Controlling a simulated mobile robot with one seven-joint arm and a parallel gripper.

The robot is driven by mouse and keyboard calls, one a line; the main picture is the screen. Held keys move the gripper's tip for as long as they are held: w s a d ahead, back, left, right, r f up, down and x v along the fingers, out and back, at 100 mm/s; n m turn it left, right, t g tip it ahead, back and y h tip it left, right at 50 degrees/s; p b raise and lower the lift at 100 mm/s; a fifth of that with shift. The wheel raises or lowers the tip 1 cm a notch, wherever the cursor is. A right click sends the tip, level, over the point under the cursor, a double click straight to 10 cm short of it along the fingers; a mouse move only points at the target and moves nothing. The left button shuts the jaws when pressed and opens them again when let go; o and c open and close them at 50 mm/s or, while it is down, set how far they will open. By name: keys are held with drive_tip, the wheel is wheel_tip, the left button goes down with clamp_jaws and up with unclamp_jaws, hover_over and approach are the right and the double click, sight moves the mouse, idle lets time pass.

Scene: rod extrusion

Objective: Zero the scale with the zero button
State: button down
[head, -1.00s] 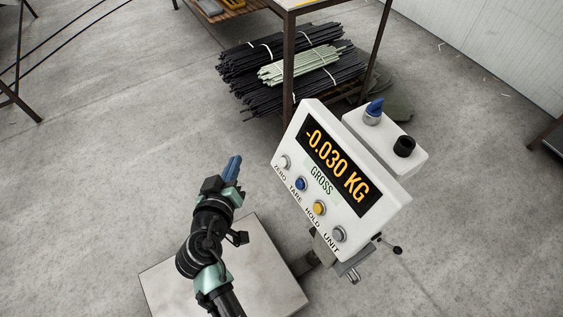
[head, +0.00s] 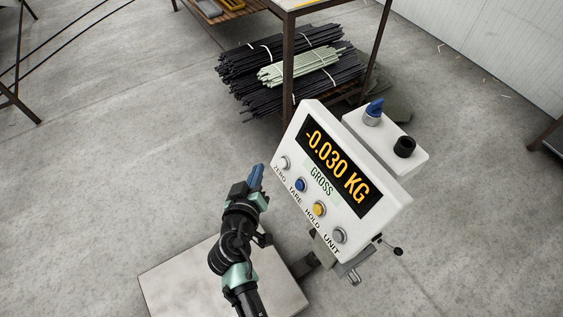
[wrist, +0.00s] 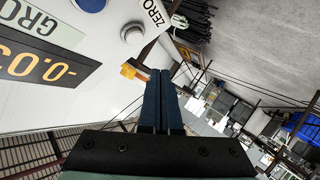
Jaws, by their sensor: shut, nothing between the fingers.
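The scale's white indicator box (head: 373,213) stands tilted on a post, its amber display (head: 338,170) reading -0.030 KG with GROSS below. The pale grey zero button (head: 284,162) is at the left end of the button row, above the word ZERO. In the wrist view the zero button (wrist: 132,33) sits up and left of my fingertips, beside its label. My gripper (head: 256,172) is shut and empty, its blue fingers just left of the ZERO label in the head view. In the wrist view my gripper (wrist: 163,75) appears apart from the button.
The blue TARE button (head: 301,184), yellow HOLD button (head: 320,208) and grey UNIT button (head: 339,235) continue the row. The bare weighing platform (head: 180,274) lies below my arm. Bundled rods (head: 270,77) lie on a rack shelf.

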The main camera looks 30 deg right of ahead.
sight(279, 162)
drive_tip(key=shift+d+f+b, duration=0.2)
drive_tip(key=shift+d+f, duration=0.25)
drive_tip(key=shift+d, duration=0.45)
drive_tip(key=shift+d+f+b, duration=0.2)
drive_tip(key=shift+d+f, duration=0.2)
drive_tip(key=shift+d, duration=0.45)
drive_tip(key=shift+d, duration=0.1)
idle(0.6)
drive_tip(key=shift+d+f, duration=0.15)
drive_tip(key=shift+d, duration=0.15)
drive_tip(key=shift+d+f+b, duration=0.25)
drive_tip(key=shift+d+b, duration=0.2)
drive_tip(key=shift+d, duration=0.1)
idle(0.9)
drive_tip(key=shift+a, duration=0.15)
drive_tip(key=shift+a+r, duration=0.4)
drive_tip(key=shift+a, duration=0.35)
drive_tip(key=a, duration=0.1)
drive_tip(key=a+r, duration=0.1)
drive_tip(key=a, duration=0.1)
drive_tip(key=a+r, duration=0.1)
drive_tip(key=shift+a, duration=0.3)
